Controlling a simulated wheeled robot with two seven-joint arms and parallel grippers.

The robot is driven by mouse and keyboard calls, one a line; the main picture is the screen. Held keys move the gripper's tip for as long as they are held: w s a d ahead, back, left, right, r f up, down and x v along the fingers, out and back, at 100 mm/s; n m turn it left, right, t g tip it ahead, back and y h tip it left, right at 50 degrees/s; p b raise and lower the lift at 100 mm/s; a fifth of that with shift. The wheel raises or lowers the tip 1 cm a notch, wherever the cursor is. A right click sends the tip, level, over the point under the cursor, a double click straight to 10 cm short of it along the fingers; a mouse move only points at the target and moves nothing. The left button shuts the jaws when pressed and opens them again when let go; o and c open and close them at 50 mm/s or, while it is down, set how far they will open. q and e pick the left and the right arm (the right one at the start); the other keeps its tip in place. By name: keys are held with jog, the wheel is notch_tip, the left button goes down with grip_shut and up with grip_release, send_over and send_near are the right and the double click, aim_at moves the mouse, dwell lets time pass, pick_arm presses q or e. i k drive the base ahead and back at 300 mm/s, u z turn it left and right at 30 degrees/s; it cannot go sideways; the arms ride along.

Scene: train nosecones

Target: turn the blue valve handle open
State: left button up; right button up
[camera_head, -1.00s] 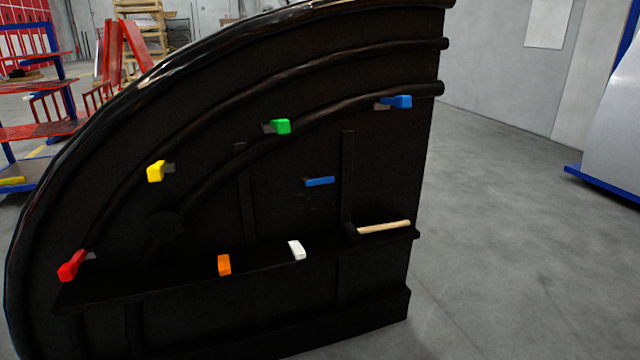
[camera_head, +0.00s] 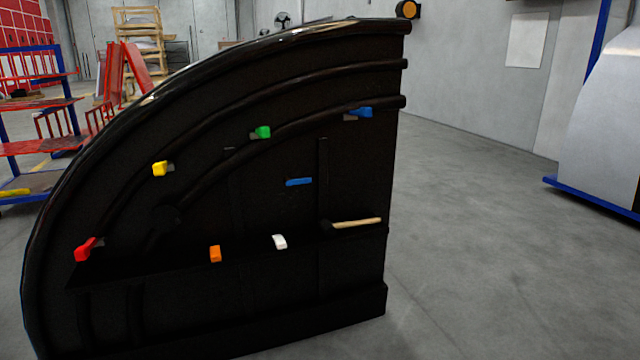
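A blue valve handle (camera_head: 362,112) sits at the upper right of the black curved nosecone (camera_head: 270,285), on the end of a dark curved pipe. A second blue piece (camera_head: 299,182), flat and bar-like, is lower on the panel's middle. Which of the two is the valve handle in question I cannot tell for certain. Green (camera_head: 263,132), yellow (camera_head: 160,168) and red (camera_head: 86,249) handles follow the curve down to the left. Orange (camera_head: 215,254) and white (camera_head: 280,242) handles are at the shelf edge. Neither of my grippers shows in the head view.
A hammer with a wooden handle (camera_head: 357,222) lies on the black shelf at the right. A red and blue rack (camera_head: 40,140) stands at the left. Grey floor (camera_head: 470,250) is open to the right, up to a blue-edged white structure (camera_head: 605,130).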

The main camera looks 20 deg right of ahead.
aim_at(305, 180)
jog(key=z, duration=0.55)
jog(key=i, duration=0.6)
jog(key=z, duration=0.35)
